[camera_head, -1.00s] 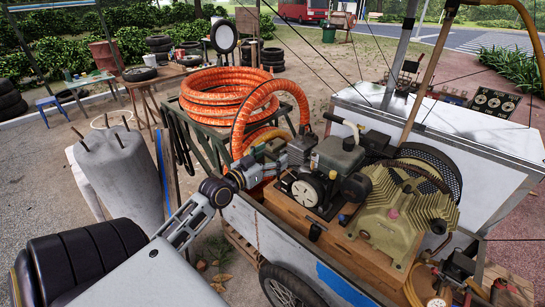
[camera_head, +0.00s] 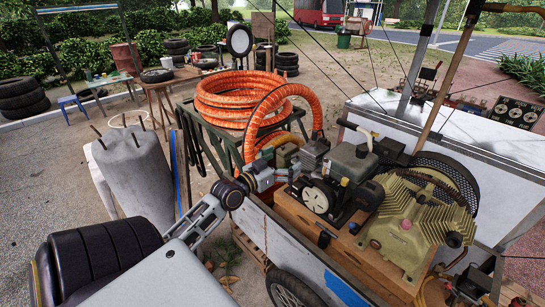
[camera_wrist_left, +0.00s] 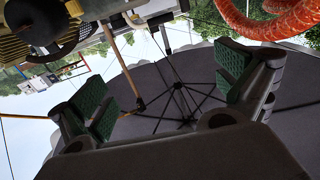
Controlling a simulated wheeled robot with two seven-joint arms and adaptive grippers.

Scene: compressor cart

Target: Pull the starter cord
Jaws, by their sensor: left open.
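The small engine (camera_head: 350,170) sits on a wooden base on the cart, with a pale round disc (camera_head: 318,199) on its near side. I cannot make out the starter cord or its handle for certain. My left gripper (camera_head: 284,160) is at the left side of the engine, close to it; its fingertips blend with the engine parts and hose behind. In the left wrist view the gripper (camera_wrist_left: 165,92) is open, its green-padded fingers wide apart with nothing between them. My right gripper is in neither view.
An orange hose (camera_head: 240,98) lies coiled behind the gripper, one loop arching down close by. The ribbed compressor (camera_head: 420,222) and a dark wire-guarded wheel stand right of the engine. A grey drum-like block (camera_head: 138,178) stands left. In the wrist view, a dark umbrella canopy (camera_wrist_left: 180,130) fills the background.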

